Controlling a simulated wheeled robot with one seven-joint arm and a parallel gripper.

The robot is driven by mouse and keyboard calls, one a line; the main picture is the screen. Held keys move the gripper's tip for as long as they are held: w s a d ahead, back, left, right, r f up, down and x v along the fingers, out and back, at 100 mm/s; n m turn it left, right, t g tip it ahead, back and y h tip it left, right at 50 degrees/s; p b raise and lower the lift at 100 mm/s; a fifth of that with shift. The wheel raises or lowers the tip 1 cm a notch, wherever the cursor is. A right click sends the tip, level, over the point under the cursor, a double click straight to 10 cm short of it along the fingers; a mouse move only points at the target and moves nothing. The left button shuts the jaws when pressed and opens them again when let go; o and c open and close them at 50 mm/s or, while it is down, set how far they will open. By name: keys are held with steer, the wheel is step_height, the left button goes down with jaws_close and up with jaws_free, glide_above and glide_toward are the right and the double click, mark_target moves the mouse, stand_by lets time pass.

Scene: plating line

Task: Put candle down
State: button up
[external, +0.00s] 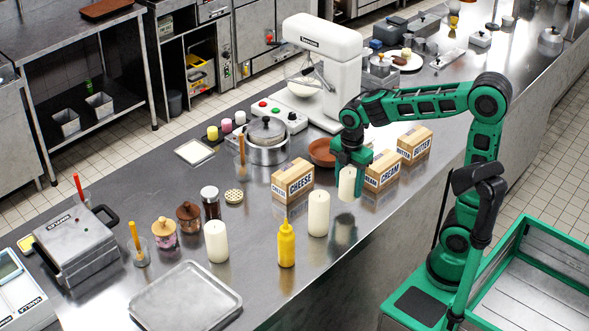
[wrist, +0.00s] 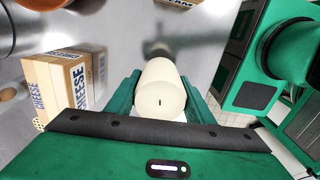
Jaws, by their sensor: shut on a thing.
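My gripper (external: 351,168) is shut on a cream-white candle (external: 347,185) and holds it upright over the steel counter (external: 372,225). The held candle also shows between the green fingers in the wrist view (wrist: 162,92). Its lower end looks close to the counter, but I cannot tell whether it touches. A second candle (external: 318,214) stands to the left of the held one, apart from it. A third candle (external: 216,242) stands further left.
A cheese box (external: 293,182) stands left of my gripper, cream (external: 383,171) and butter (external: 414,145) boxes to its right. A yellow squeeze bottle (external: 286,244) stands near the front. A tray (external: 187,298) lies at front left. Counter right of the second candle is bare.

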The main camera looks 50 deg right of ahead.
mark_target(350, 172)
step_height(350, 172, up, 6)
steer(key=shift+f, duration=0.1)
step_height(350, 172, up, 6)
steer(key=shift+r, duration=0.15)
steer(key=w+a+r+n, duration=0.2)
steer(key=w+a, duration=0.1)
steer(key=a, duration=0.4)
steer(key=w+a+r+n, duration=0.1)
steer(key=w+a+n, duration=0.15)
steer(key=a, duration=0.35)
steer(key=a+r+n, duration=0.1)
steer(key=a+n, duration=0.4)
steer(key=a, duration=1.9)
steer(key=s+a+f+n, duration=0.25)
steer(key=s+a, duration=0.45)
steer(key=a, duration=0.4)
steer(key=s+a+f+n, duration=0.2)
steer(key=s+a+n, duration=0.2)
steer(key=s+a, duration=0.6)
steer(key=w+f, duration=0.4)
steer(key=w+d+f, duration=0.1)
steer(key=w+f, duration=0.2)
steer(key=w, duration=0.2)
steer(key=w+f, duration=0.4)
steer(key=shift+w+d+f, duration=0.15)
steer(key=shift+d+f, duration=0.15)
steer(key=shift+f, duration=2.05)
